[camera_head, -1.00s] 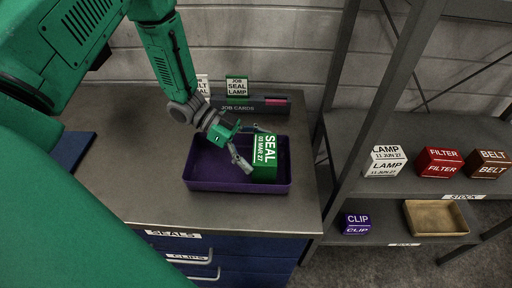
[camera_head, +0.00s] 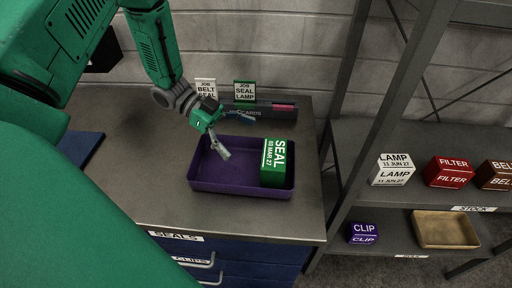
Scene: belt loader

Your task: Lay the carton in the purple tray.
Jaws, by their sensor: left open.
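The green carton (camera_head: 274,163), labelled SEAL 03 MAR 27, is in the right end of the purple tray (camera_head: 225,188) on the grey bench top. Its lower part is hidden behind the tray's front wall. My left gripper (camera_head: 235,136) is open and empty, above the tray's left and back part, to the left of the carton and apart from it. My right gripper does not show.
To the right, a shelf holds a white LAMP carton (camera_head: 391,170), a red FILTER carton (camera_head: 447,172) and a brown BELT carton (camera_head: 495,175). Below are a purple CLIP carton (camera_head: 362,233) and a tan tray (camera_head: 444,230).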

